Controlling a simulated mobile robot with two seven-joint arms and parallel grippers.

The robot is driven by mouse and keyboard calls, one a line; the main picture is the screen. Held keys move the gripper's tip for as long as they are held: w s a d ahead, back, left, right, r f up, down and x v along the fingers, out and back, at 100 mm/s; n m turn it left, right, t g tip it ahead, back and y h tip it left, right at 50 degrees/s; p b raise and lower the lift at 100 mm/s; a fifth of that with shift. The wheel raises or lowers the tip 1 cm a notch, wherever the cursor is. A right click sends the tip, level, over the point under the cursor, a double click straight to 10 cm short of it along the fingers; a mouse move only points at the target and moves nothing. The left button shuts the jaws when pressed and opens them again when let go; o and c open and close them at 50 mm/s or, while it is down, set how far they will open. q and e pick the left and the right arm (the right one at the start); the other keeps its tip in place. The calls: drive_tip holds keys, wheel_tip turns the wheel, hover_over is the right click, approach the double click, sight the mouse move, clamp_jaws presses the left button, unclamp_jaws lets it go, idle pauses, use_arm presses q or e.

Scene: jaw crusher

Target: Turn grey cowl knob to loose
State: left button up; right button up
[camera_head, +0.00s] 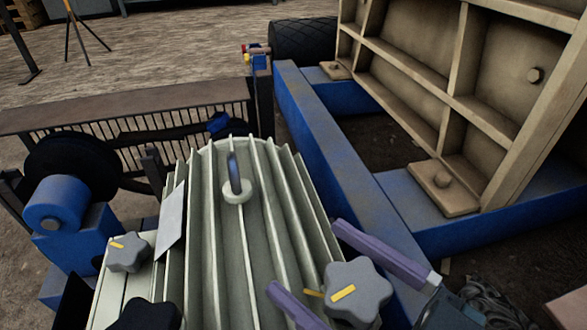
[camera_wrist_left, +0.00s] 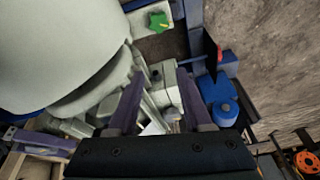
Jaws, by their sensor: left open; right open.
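A grey lobed knob (camera_head: 357,292) with a yellow stripe sits at the right side of the finned motor housing (camera_head: 240,235). A smaller grey knob (camera_head: 128,252), also with a yellow mark, sits on the left side of the housing. I cannot tell which is the cowl knob. My right gripper (camera_head: 303,257) is open, its purple fingers on either side of the right-hand grey knob; contact is unclear. My left gripper (camera_wrist_left: 160,73) is open in the left wrist view and not clear in the head view. A small grey knob (camera_wrist_left: 172,113) shows between its fingers.
A black knob (camera_head: 145,315) is at the bottom. A green knob (camera_wrist_left: 158,22) shows in the left wrist view. A blue frame (camera_head: 340,160) and beige ribbed crusher wall (camera_head: 440,90) stand right; a black pulley (camera_head: 75,168) and slatted guard are left.

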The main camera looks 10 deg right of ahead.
drive_tip(key=c, duration=1.4)
